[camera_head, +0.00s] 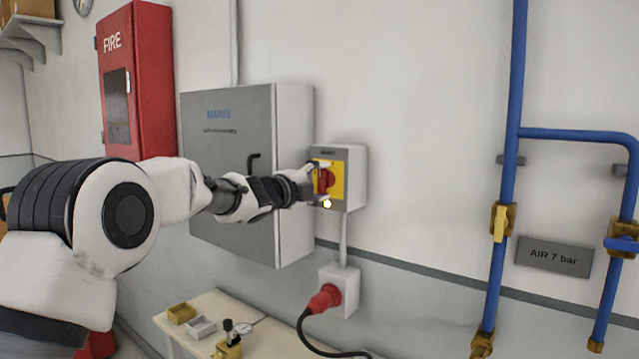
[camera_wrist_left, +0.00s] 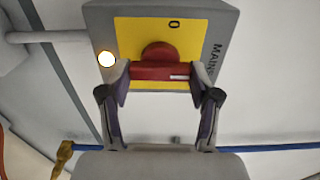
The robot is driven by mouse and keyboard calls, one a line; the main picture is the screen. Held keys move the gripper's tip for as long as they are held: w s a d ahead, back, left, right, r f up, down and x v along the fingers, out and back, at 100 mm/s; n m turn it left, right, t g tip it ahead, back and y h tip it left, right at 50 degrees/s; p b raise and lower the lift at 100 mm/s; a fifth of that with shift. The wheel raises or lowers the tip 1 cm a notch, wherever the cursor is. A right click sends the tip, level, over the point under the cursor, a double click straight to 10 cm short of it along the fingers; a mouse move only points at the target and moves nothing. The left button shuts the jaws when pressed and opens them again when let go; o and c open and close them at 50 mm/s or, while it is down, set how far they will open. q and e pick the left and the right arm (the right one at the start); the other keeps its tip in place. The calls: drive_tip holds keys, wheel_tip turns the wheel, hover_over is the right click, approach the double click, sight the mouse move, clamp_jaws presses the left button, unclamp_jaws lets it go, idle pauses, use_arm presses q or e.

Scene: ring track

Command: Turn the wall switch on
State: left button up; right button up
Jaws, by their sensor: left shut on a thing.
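The wall switch is a grey box (camera_head: 357,180) with a yellow plate (camera_head: 337,188) and a red rotary handle (camera_head: 326,181). In the left wrist view the handle (camera_wrist_left: 158,62) has its bar across the picture, with a white mark at the end towards the MAINS lettering (camera_wrist_left: 212,62). A "0" (camera_wrist_left: 174,23) stands on the yellow plate, off to the side of the bar. A small lamp (camera_wrist_left: 106,58) on the box glows pale yellow. My left gripper (camera_wrist_left: 160,82) is shut on the handle, one finger at each end of the bar. My right gripper is not in view.
A grey cabinet (camera_head: 230,160) stands left of the switch, close by my left wrist. A red plug (camera_head: 325,299) sits in a socket below. A small table (camera_head: 215,305) with trays is lower left. Blue air pipes (camera_head: 507,150) run at the right.

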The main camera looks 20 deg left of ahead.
use_arm(q)
drive_tip(key=o, duration=1.1)
drive_tip(key=shift+o, duration=0.2)
drive_tip(key=v, duration=1.1)
drive_tip(key=shift+s, duration=0.4)
drive_tip(key=shift+a+f, duration=0.1)
